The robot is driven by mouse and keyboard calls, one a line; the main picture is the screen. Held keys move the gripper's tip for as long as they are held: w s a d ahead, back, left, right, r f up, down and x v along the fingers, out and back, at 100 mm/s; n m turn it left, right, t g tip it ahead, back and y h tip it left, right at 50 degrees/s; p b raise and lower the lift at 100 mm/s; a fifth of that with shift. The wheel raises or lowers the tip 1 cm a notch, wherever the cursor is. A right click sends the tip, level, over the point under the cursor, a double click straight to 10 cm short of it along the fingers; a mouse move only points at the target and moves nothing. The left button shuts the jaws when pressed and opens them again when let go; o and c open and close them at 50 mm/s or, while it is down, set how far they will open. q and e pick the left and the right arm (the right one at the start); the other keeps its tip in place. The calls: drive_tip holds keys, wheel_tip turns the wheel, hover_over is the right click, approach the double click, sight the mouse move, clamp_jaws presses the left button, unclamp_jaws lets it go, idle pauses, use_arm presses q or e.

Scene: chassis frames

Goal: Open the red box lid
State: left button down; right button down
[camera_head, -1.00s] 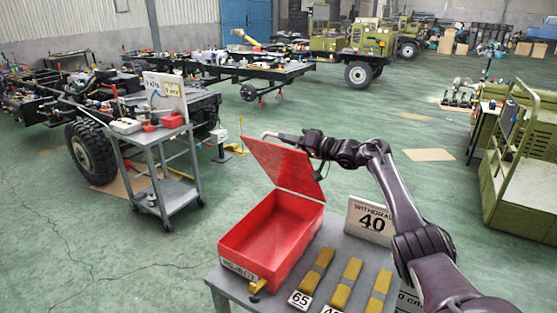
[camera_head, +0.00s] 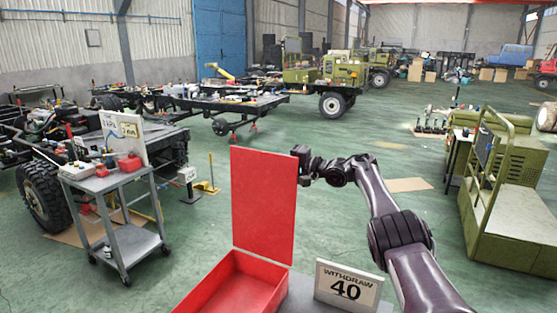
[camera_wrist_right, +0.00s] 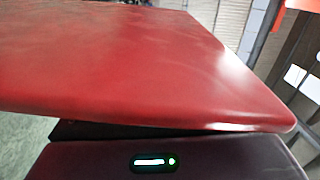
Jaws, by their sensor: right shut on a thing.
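The red box (camera_head: 236,289) stands at the bottom of the head view, with its open top visible and its front part cut off by the frame. Its red lid (camera_head: 264,205) stands about upright at the back edge of the box. My right gripper (camera_head: 299,160) is at the upper right edge of the lid and is shut on it; the fingers are mostly hidden. In the right wrist view the lid (camera_wrist_right: 150,65) fills most of the picture, just above my gripper's housing. My left gripper is not in view.
A white sign (camera_head: 347,285) reading WITHDRAW 40 stands right of the box on the grey table (camera_head: 300,293). A grey cart (camera_head: 130,240) stands to the left, and a green machine (camera_head: 515,210) to the right. Open green floor lies behind the box.

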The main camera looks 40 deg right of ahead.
drive_tip(key=shift+d+f, duration=0.15)
drive_tip(key=c, duration=1.5)
unclamp_jaws()
drive_tip(key=shift+w, duration=0.1)
drive_tip(key=shift+o, duration=0.2)
